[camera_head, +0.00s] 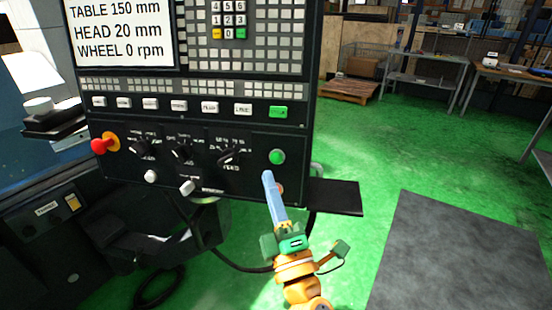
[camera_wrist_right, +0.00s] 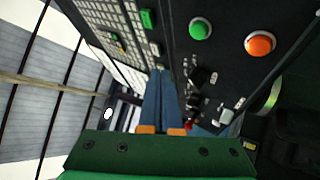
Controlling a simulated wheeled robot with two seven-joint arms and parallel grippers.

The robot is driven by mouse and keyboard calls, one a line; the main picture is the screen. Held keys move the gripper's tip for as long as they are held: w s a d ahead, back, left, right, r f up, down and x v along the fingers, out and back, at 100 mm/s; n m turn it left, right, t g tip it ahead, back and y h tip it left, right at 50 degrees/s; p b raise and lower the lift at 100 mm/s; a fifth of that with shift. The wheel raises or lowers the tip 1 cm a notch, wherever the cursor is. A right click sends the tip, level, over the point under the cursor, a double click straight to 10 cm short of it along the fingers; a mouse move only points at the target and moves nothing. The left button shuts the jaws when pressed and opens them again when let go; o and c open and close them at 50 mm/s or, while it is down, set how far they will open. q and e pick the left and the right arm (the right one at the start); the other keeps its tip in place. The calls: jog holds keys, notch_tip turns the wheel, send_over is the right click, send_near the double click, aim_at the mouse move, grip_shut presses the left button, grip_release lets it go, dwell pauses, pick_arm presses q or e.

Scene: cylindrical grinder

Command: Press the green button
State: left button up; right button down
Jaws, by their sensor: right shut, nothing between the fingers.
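The round green button (camera_head: 277,156) sits at the lower right of the black control panel (camera_head: 240,183). It also shows in the right wrist view (camera_wrist_right: 200,29), beside a round orange button (camera_wrist_right: 260,44). My right gripper (camera_head: 267,174) has long blue fingers that are shut and empty. In the head view its tips appear just below and left of the green button; a gap shows between them in the picture. The fingers partly cover the orange button (camera_head: 281,189) there. In the right wrist view the shut fingers (camera_wrist_right: 162,73) point along the panel. My left gripper is out of view.
A rectangular green key (camera_head: 278,112) ends the row of white keys above. Black knobs (camera_head: 181,151) and a red emergency stop (camera_head: 104,144) lie to the left. A dark shelf (camera_head: 336,197) juts out right of the panel.

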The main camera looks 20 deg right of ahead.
aim_at(277, 158)
jog(key=shift+w+d+f+b, duration=0.2)
jog(key=shift+w+d, duration=0.35)
jog(key=shift+w, duration=0.4)
jog(key=shift+w+d+f+b, duration=0.2)
jog(key=shift+w+d, duration=0.35)
jog(key=shift+w, duration=0.45)
jog(key=shift+w+d+f+b, duration=0.2)
jog(key=shift+w+d, duration=0.35)
jog(key=shift+w, duration=0.4)
jog(key=shift+w+d+f, duration=0.1)
jog(key=shift+w+d, duration=0.1)
jog(key=shift+w, duration=0.15)
jog(key=shift+w+d+b, duration=0.2)
jog(key=shift+w+b, duration=0.1)
jog(key=shift+w, duration=0.05)
dwell(0.3)
dwell(0.4)
jog(key=shift+s+a, duration=0.35)
jog(key=shift+s, duration=0.35)
